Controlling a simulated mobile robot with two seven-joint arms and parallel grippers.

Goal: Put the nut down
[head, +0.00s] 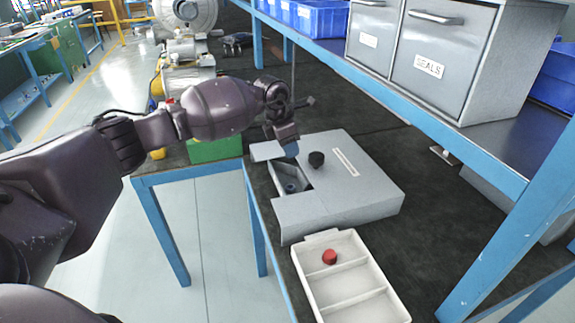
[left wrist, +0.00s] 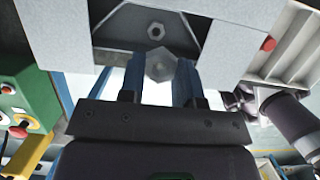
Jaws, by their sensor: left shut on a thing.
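My left gripper (head: 290,148) hangs above the left edge of a grey box, beside its dark opening. In the left wrist view, its two blue fingers (left wrist: 160,82) are shut on a grey hex nut (left wrist: 160,65). The nut is hidden in the head view. The grey box (head: 350,190) has a cut-out in its top. Inside the cut-out, a small round part (head: 291,187) shows; in the left wrist view it looks like a hex piece with a hole (left wrist: 156,31). The held nut appears apart from it. My right gripper is not seen.
A white divided tray (head: 345,285) in front holds a red cap (head: 329,257). A shelf with grey drawers (head: 440,55) overhangs the bench at right. A green box (head: 214,149) stands left of the gripper.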

